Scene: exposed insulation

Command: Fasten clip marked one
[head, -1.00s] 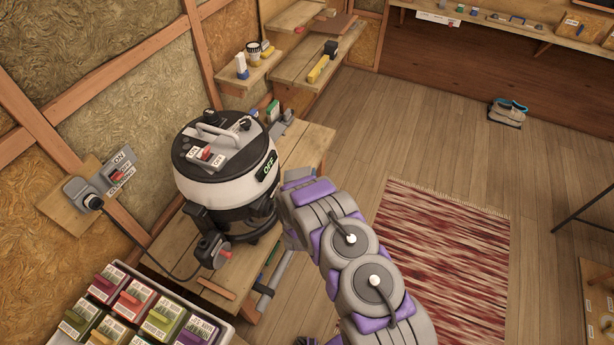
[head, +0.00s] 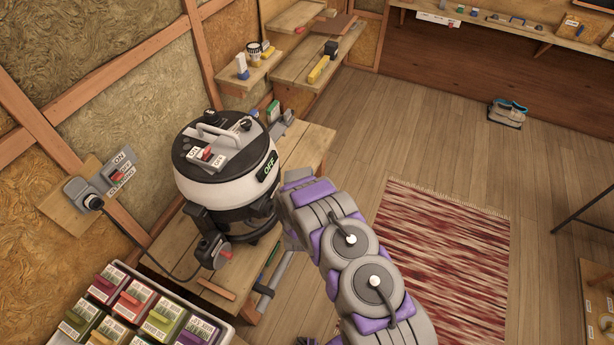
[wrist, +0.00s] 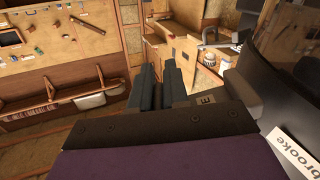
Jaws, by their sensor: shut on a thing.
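The vacuum (head: 218,179) has a black and white tub and stands on a low wooden bench, its lid on top with a handle, a red switch and a green OFF sign. No clip marked one can be made out in the head view. My arm reaches to the vacuum's right side, and its end is hidden there. In the wrist view my gripper (wrist: 158,63) has two dark fingers pointing away, near the vacuum's dark body (wrist: 285,80). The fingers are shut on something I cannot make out. A small marked dark part (wrist: 207,99) lies to their right.
The bench (head: 311,149) has small items on it. A wall switch (head: 117,174) with a plug and cable is at left. A tray of labelled boxes (head: 130,305) fills the lower left. A red rug (head: 440,260) lies on open floor at right.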

